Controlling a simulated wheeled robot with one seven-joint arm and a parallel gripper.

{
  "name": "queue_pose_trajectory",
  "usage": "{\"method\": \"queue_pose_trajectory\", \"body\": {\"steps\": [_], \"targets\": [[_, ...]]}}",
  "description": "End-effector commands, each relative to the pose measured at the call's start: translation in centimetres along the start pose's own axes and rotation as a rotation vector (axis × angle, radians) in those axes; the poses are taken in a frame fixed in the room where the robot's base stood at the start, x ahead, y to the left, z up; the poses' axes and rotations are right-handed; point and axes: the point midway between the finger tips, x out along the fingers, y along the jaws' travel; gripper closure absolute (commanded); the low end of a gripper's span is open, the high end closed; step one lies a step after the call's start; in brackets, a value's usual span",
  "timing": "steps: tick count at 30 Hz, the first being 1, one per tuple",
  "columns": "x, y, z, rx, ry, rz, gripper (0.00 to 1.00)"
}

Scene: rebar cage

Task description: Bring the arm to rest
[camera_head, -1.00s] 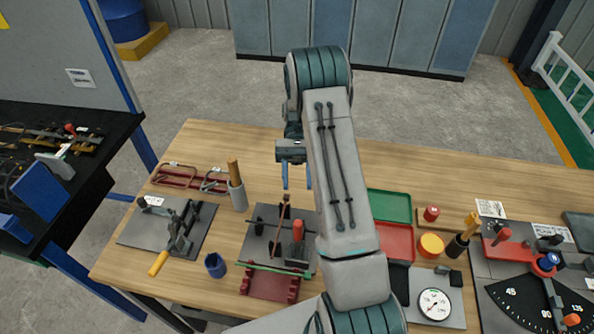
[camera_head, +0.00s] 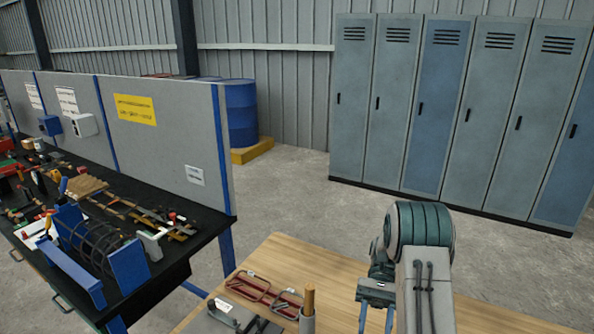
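My arm rises from the bottom edge at right of centre, with a teal-banded joint (camera_head: 420,225) at its top. My gripper (camera_head: 376,318) hangs to the left of this joint, over the wooden workbench (camera_head: 290,262). Its two blue fingers are apart, with nothing visible between them. The fingers reach the bottom edge of the picture, so their tips may be cut off. The rest of my arm and most of the workbench are out of view below.
A holder with a wooden handle (camera_head: 308,300) and red-framed tools (camera_head: 265,293) stand left of my gripper. At left, a black bench (camera_head: 190,255) holds a dark rebar cage (camera_head: 100,240) between blue plates. Lockers (camera_head: 405,110) stand behind, across open floor.

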Motion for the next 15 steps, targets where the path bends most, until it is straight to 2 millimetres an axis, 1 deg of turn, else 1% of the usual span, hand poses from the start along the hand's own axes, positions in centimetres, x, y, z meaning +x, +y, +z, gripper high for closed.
{"method": "queue_pose_trajectory", "body": {"steps": [15], "targets": [[7.5,0.0,-0.1,0.000,-0.002,0.001,0.59]]}}
